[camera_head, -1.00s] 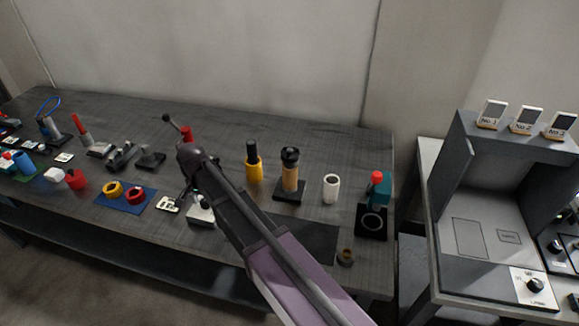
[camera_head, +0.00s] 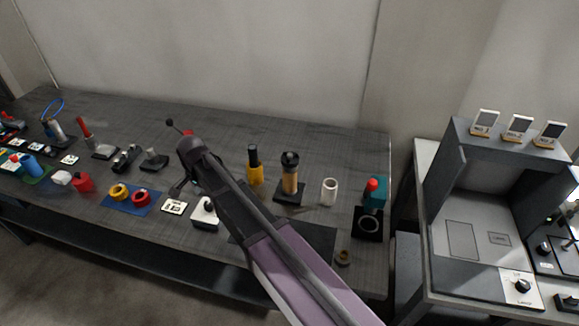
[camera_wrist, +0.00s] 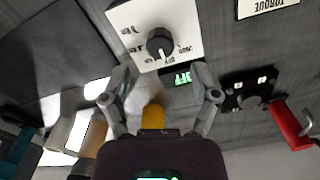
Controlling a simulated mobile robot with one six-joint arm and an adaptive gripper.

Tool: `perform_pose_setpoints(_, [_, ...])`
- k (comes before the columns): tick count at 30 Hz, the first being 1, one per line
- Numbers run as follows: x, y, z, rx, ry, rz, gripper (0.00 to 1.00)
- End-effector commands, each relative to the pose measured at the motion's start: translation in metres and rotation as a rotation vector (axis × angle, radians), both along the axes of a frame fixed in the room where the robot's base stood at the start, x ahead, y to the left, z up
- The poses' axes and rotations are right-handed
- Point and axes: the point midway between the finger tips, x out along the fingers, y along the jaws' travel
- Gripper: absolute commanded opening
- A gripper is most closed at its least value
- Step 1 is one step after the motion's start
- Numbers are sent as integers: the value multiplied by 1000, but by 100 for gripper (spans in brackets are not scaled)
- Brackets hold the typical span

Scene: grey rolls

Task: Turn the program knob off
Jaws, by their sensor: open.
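A black round knob (camera_wrist: 160,42) sits on a white plate (camera_wrist: 128,18) with dark markings in the wrist view. A white mark on the knob points toward the picture's bottom, slightly right. The lettering is upside down and hard to read. A small green-lettered display (camera_wrist: 182,79) lies beside the plate's lower edge. My gripper (camera_wrist: 160,72) is open and empty, its fingertips on either side of the plate's lower edge, apart from the knob.
A "TORQUE" plate (camera_wrist: 267,7) and a black panel (camera_wrist: 250,90) with a red-handled part (camera_wrist: 290,128) lie right of the plate. A yellow bottle (camera_head: 255,172), tan cylinder (camera_head: 290,182) and white cup (camera_head: 329,192) stand nearby. Another knob (camera_head: 522,286) is on the right-hand station.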

Motion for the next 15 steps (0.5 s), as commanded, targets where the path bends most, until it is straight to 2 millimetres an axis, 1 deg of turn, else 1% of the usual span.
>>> perform_pose_setpoints(1, [0,0,9,0,0,0,78])
perform_pose_setpoints(15, [0,0,49,0,0,1,78])
